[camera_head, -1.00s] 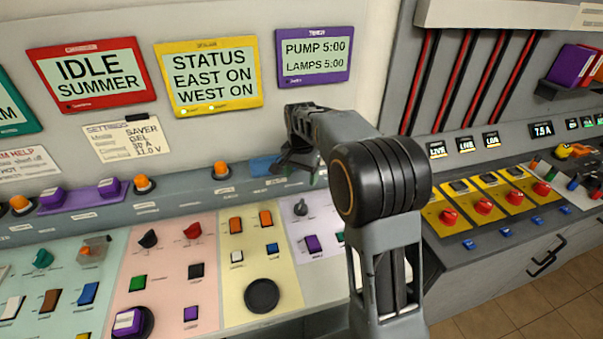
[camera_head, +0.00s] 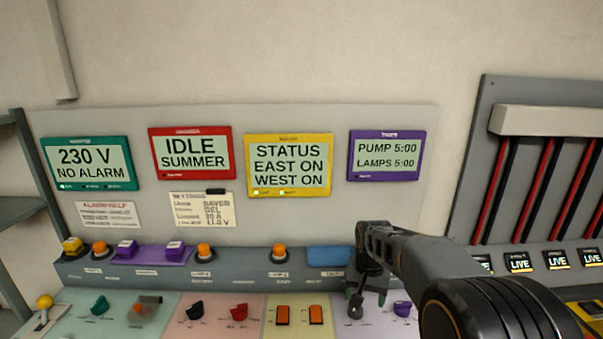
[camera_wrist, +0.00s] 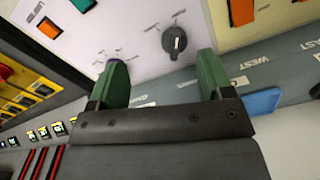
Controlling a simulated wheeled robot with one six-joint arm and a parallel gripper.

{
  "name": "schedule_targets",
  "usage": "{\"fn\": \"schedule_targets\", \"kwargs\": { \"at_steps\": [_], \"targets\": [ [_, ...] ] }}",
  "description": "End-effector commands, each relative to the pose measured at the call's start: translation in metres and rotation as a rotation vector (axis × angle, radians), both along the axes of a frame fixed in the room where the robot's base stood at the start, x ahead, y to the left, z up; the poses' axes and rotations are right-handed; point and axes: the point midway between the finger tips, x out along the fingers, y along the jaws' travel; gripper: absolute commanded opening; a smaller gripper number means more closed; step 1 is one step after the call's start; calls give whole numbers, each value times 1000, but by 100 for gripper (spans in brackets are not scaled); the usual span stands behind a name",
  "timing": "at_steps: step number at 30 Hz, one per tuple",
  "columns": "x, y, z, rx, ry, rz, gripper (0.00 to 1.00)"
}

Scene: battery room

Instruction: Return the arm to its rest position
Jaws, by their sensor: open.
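My gripper (camera_wrist: 160,82) is open and empty in the wrist view, with its two green fingers apart. Between and beyond the fingers is a grey rotary knob (camera_wrist: 174,40) on the pale lilac panel; no contact shows. In the head view my gripper (camera_head: 362,290) hangs at the lower right in front of the console, below the purple-framed screen (camera_head: 386,155). My arm reaches in from the lower right corner, and its dark joint fills that corner.
Green, red and yellow-framed screens (camera_head: 289,165) stand along the back panel. A ledge below carries orange and purple buttons and a blue block (camera_head: 329,257). Black and red cables (camera_head: 545,190) run down the right panel. The wall above is clear.

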Motion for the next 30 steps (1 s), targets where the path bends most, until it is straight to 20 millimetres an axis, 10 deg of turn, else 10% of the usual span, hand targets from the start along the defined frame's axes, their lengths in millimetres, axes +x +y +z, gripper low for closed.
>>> {"fn": "schedule_targets", "kwargs": {
  "at_steps": [15,30],
  "targets": [
    [-158,1,25,-44,-232,322,74],
    [-176,-1,47,-62,-341,317,74]
  ]
}}
